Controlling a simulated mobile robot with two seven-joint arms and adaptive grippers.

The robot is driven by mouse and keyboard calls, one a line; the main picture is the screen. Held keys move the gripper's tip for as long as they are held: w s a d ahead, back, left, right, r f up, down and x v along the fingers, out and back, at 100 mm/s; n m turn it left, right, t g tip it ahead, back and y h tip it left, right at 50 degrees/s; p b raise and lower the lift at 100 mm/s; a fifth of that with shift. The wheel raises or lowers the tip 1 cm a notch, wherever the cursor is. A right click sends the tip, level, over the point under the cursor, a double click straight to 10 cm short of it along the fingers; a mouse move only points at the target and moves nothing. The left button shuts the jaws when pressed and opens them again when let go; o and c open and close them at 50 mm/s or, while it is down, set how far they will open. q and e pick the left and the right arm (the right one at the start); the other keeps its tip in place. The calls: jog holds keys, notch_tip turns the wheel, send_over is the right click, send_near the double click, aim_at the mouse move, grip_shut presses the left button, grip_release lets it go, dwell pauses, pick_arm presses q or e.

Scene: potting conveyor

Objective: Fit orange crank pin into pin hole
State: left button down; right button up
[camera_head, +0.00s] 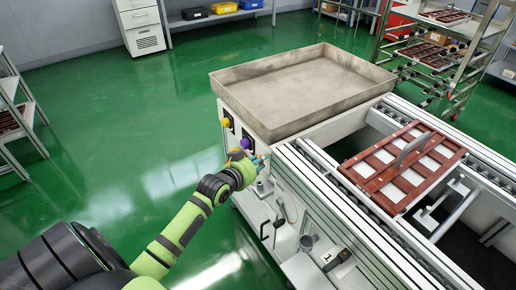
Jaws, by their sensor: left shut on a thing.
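My left gripper (260,162) is at the near left corner of the conveyor machine, by its side panel. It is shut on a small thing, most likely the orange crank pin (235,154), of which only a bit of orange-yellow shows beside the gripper. The gripper and wrist hide most of it. The pin hole cannot be made out; that part of the panel is small and partly covered by the gripper. My right gripper is not in view.
A yellow knob (226,123) and a purple knob (246,143) sit on the panel below a large metal tray (232,99). A red-brown frame (392,205) lies on the conveyor at right. Green floor is free at left.

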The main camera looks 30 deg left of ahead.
pick_arm(q)
notch_tip(320, 180, down, 6)
jog(key=b, duration=0.5)
jog(key=shift+w+a+b, duration=0.1)
jog(key=shift+w+b, duration=0.05)
jog(key=shift+b, duration=0.15)
jog(key=shift+f, duration=0.15)
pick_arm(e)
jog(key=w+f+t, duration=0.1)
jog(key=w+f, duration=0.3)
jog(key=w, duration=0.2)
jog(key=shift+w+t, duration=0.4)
pick_arm(q)
jog(key=shift+f, duration=0.1)
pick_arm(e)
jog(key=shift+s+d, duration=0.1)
